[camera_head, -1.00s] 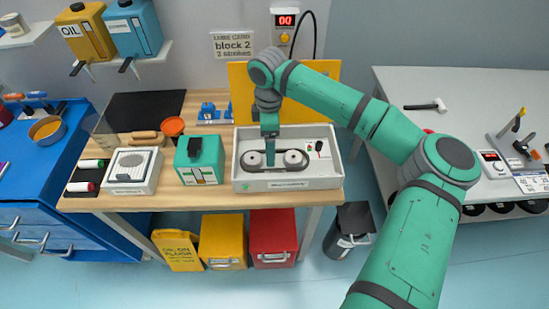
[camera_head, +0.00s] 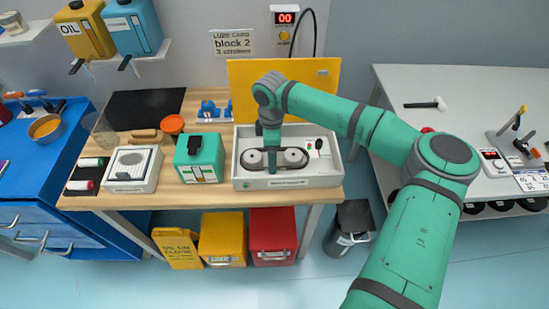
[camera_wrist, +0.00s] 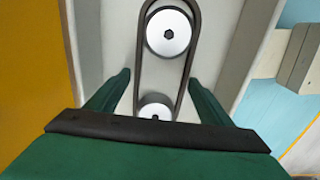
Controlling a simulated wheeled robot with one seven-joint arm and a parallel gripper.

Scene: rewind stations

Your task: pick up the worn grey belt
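The worn grey belt (camera_wrist: 138,62) is a dark loop around two pale pulleys, the upper one (camera_wrist: 168,33) and the lower one (camera_wrist: 155,110) in the wrist view. In the head view the pulleys lie in a white tray-like station (camera_head: 290,184) on the wooden bench. My gripper (camera_wrist: 160,77) is open, with one green finger on each side of the belt loop and nothing held. In the head view my gripper (camera_head: 272,168) points down in front of the two pulleys, hiding part of the belt. Whether the fingers touch the belt cannot be told.
A yellow panel (camera_head: 318,75) stands behind the station. A green box (camera_head: 200,160) is to its left, then a white tray (camera_head: 132,169). Red (camera_head: 273,238) and yellow (camera_head: 222,240) bins are below the bench. A grey table (camera_head: 395,85) is at right.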

